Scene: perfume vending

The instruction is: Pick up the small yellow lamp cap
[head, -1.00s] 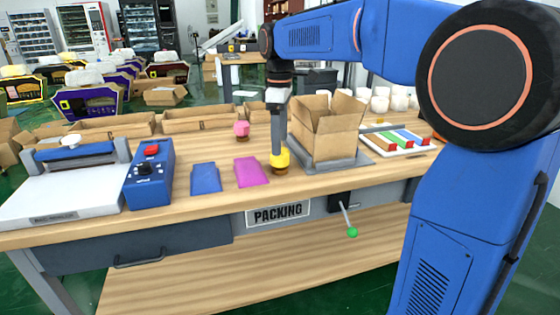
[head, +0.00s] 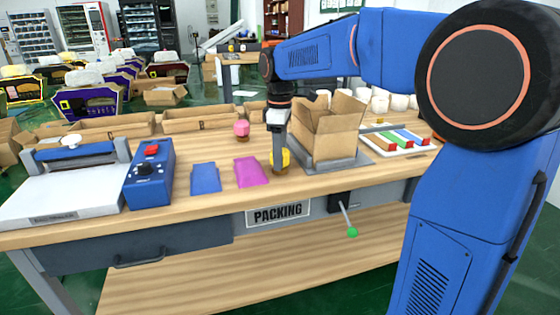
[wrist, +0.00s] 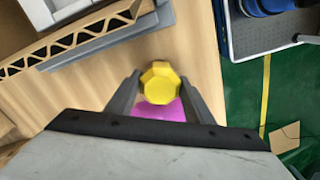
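The small yellow lamp cap (head: 285,158) stands on the wooden packing table, just left of the open cardboard box. My gripper (head: 280,168) is down at the cap, and a finger hides part of it in the head view. In the wrist view the cap (wrist: 160,82) shows as a yellow faceted top between the two fingertips of my gripper (wrist: 160,88). The fingers are spread, one on each side of the cap. Whether either finger touches it is hard to tell.
The open cardboard box (head: 325,135) on a grey plate stands close right of my gripper. A pink cap (head: 241,130) stands behind left. A magenta pouch (head: 251,172) and a blue pouch (head: 205,178) lie to the left, beside a blue control box (head: 150,175).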

